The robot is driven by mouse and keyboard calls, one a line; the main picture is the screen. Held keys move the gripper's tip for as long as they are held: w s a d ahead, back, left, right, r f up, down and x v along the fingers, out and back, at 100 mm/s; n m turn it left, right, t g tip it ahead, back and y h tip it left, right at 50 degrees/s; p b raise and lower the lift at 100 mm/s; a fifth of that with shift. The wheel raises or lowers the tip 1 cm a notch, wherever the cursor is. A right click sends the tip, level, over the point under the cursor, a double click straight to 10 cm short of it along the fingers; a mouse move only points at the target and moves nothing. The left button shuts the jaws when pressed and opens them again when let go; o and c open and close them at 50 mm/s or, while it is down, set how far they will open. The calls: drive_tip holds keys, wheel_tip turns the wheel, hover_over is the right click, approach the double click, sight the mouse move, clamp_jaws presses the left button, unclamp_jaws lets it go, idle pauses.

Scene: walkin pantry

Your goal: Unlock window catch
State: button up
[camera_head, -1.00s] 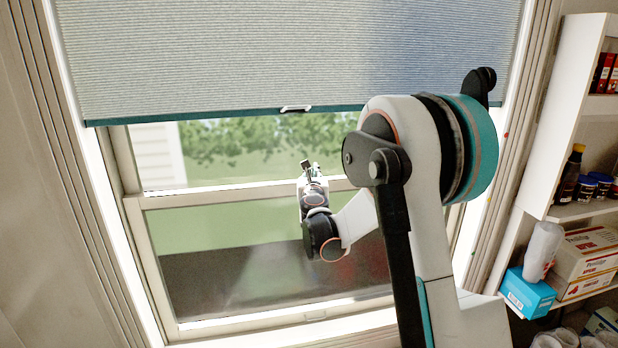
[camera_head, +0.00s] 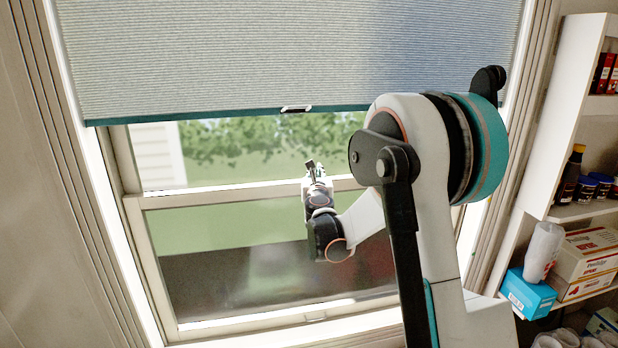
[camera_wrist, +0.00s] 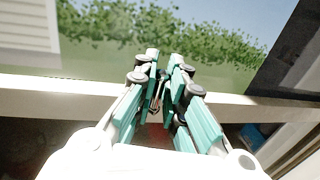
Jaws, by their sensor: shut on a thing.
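The window (camera_head: 215,235) has a pale meeting rail (camera_head: 225,194) across its middle, which also runs across the wrist view (camera_wrist: 50,98). My gripper (camera_head: 311,166) is at this rail, near the middle of the window. In the wrist view, its two teal fingers (camera_wrist: 164,60) are close together. They are shut on a small metallic part between them, which looks like the window catch (camera_wrist: 156,97). The fingers hide most of the catch. In the head view, the catch is too small and too covered to make out, so its turn angle cannot be told.
A pleated blind (camera_head: 290,55) with a small pull handle (camera_head: 296,109) hangs above my gripper. A white shelf unit (camera_head: 560,110) stands at the right, holding bottles, boxes and a blue box (camera_head: 527,294). My arm crosses the window's right part.

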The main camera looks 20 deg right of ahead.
drive_tip(key=shift+d, duration=0.1)
drive_tip(key=shift+s+d, duration=0.2)
drive_tip(key=shift+d, duration=0.55)
idle(0.3)
drive_tip(key=shift+d+b, duration=0.35)
drive_tip(key=shift+d, duration=0.1)
drive_tip(key=shift+w+d, duration=0.1)
drive_tip(key=shift+d, duration=0.45)
drive_tip(key=shift+c, duration=0.2)
drive_tip(key=o, duration=0.6)
drive_tip(key=shift+d, duration=0.1)
